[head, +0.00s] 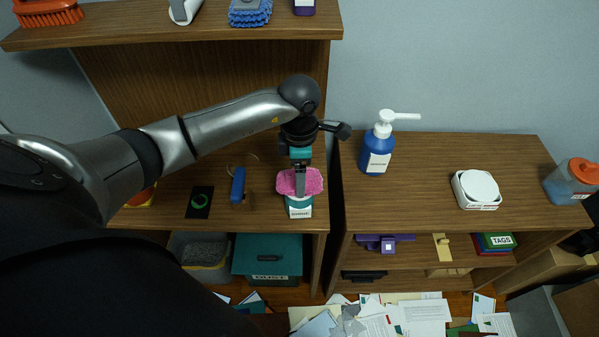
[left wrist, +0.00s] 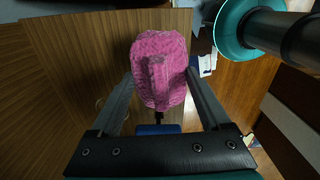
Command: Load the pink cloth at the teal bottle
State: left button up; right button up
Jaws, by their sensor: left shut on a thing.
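The pink cloth (head: 314,181) is at the front right of the left desk, in the middle of the head view. My left gripper (head: 300,186) points down from above and is shut on the cloth. In the left wrist view the cloth (left wrist: 160,45) bunches up between the two fingers. The teal bottle (head: 299,203) with a white label stands just under the cloth, which hides its top. I cannot tell whether the cloth touches the bottle. My right gripper is not in view.
A blue pump bottle (head: 377,158) and a white round-topped container (head: 479,188) stand on the right cabinet. A blue tool (head: 238,184) and a black card (head: 199,202) lie left of the cloth. A shelf (head: 200,25) overhangs the back. Papers (head: 400,315) litter the floor.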

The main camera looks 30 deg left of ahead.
pick_arm(q)
jog(key=shift+s+f+b, duration=0.1)
jog(key=shift+f+b, duration=0.4)
jog(key=shift+f, duration=0.1)
dwell(1.3)
jog(key=shift+r+p, duration=2.7)
jog(key=shift+r, duration=0.9)
jog(key=shift+d+r+m, duration=0.2)
jog(key=shift+d+m, duration=0.15)
jog(key=shift+m, duration=0.15)
jog(key=s+d+r+m+b, duration=0.2)
jog(key=d+r+m+b, duration=0.1)
jog(key=m, duration=0.9)
jog(key=s+d+r+m+b, duration=0.3)
jog(key=r+m, duration=0.3)
jog(key=m, duration=0.6)
jog(key=shift+s+d+b, duration=0.2)
jog(key=shift+d+b, duration=0.1)
jog(key=shift+d, duration=0.55)
